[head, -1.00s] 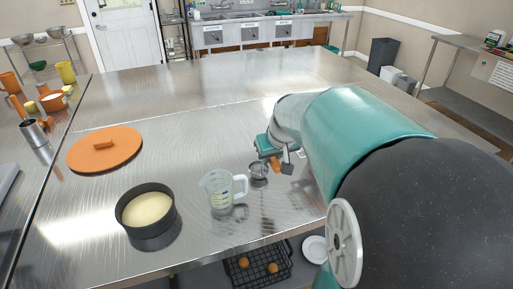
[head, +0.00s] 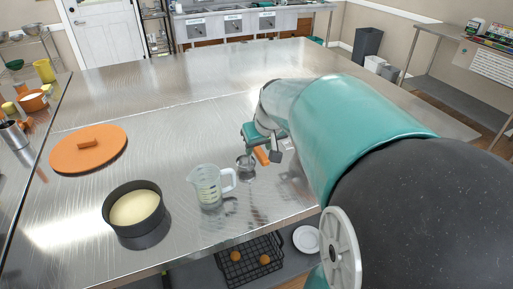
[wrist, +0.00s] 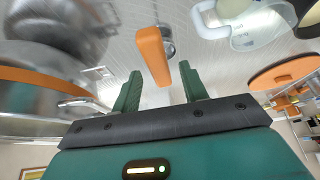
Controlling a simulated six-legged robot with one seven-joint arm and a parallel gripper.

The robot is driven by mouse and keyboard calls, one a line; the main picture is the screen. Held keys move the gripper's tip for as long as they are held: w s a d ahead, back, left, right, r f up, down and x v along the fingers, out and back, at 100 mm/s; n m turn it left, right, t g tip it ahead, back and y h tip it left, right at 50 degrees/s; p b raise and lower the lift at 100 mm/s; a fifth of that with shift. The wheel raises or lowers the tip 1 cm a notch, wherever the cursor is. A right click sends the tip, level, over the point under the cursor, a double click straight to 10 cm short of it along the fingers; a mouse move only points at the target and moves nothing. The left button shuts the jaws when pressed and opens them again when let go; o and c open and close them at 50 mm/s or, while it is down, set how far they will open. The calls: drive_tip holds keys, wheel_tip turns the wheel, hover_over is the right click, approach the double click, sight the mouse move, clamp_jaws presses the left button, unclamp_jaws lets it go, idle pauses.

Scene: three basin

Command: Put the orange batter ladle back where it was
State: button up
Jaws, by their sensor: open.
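The batter ladle has an orange handle (head: 262,155) and a small steel bowl (head: 246,163). It is at the right of the counter, just right of the measuring jug (head: 209,187). My gripper (head: 267,143) is close to the handle. In the wrist view, the handle (wrist: 153,54) points toward my open gripper (wrist: 160,80), its near end in line with the gap between the green fingers. No grip on it shows. The ladle's bowl is partly hidden behind the handle there. I cannot tell whether the ladle lies flat or is tilted.
A dark round pan of batter (head: 134,208) and an orange lid (head: 88,149) stand to the left on the steel counter (head: 170,120). Orange and yellow vessels (head: 36,101) are at far left. A wire basket (head: 252,262) is on the shelf below. The counter's back is clear.

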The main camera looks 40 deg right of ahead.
drive_tip(key=v, duration=1)
drive_tip(key=s+a+f+n, duration=0.1)
drive_tip(key=s+a+f, duration=0.1)
drive_tip(key=a, duration=0.5)
drive_tip(key=s+a+f+n+y, duration=0.1)
drive_tip(key=s+a+f, duration=0.1)
drive_tip(key=a, duration=0.5)
drive_tip(key=s+a+f, duration=0.2)
drive_tip(key=s+a, duration=0.2)
drive_tip(key=a, duration=0.3)
drive_tip(key=shift+s+f+n+t, duration=0.3)
drive_tip(key=shift+f+n, duration=0.05)
drive_tip(key=shift+n, duration=0.05)
